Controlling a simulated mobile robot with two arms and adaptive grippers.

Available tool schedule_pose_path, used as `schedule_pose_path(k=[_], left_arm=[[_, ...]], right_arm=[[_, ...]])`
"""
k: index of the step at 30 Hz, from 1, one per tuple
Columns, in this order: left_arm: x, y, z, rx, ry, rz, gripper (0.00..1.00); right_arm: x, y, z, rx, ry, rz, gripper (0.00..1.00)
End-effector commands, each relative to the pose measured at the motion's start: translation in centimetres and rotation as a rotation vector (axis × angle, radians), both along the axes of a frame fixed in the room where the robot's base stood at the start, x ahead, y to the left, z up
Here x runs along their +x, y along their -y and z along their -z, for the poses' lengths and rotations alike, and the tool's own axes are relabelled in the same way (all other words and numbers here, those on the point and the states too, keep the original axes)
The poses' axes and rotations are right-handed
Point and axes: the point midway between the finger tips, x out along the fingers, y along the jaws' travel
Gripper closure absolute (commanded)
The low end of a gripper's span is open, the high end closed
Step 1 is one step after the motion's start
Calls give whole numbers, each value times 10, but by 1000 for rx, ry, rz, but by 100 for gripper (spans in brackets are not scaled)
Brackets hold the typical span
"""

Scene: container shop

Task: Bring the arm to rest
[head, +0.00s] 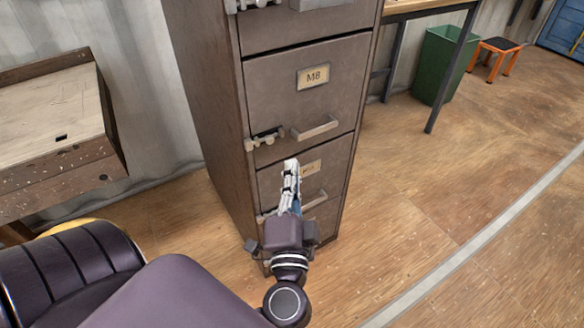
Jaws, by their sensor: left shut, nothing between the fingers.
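My left gripper (291,170) is in the lower middle of the head view, on my purple arm that comes in from the left. Its fingers are together and hold nothing. It points at the front of a tall grey-brown metal filing cabinet (215,130), in front of a lower drawer. I cannot tell whether the fingertips touch the drawer. The drawer above, labelled M8 (313,77), has a bar handle (315,128) and a latch (264,138). The drawers in view look shut. My right gripper is not in view.
A worn wooden desk (50,110) stands left of the cabinet. A table (430,7) with dark metal legs stands to the right, with a green bin (440,62) and an orange stool (495,58) beside it. The wooden floor at right is clear.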

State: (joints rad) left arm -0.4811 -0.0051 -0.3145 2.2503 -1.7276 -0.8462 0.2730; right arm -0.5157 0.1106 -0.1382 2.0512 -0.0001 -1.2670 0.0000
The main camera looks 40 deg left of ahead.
Motion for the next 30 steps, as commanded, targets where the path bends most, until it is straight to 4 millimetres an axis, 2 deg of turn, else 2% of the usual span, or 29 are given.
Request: schedule_pose_path(k=[11,14,16,20,24,30], left_arm=[[0,0,0,0,-1,0,100],[1,-2,9,-23,-15,-2,100],[1,-6,25,-69,-47,-6,100],[-2,-17,82,-224,-157,-28,100],[-16,-21,160,-432,-322,-58,100],[-54,0,261,-732,-575,-90,100]], right_arm=[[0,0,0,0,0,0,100],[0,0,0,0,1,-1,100],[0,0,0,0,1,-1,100],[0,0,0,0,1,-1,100],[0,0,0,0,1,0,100],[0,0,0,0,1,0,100]])
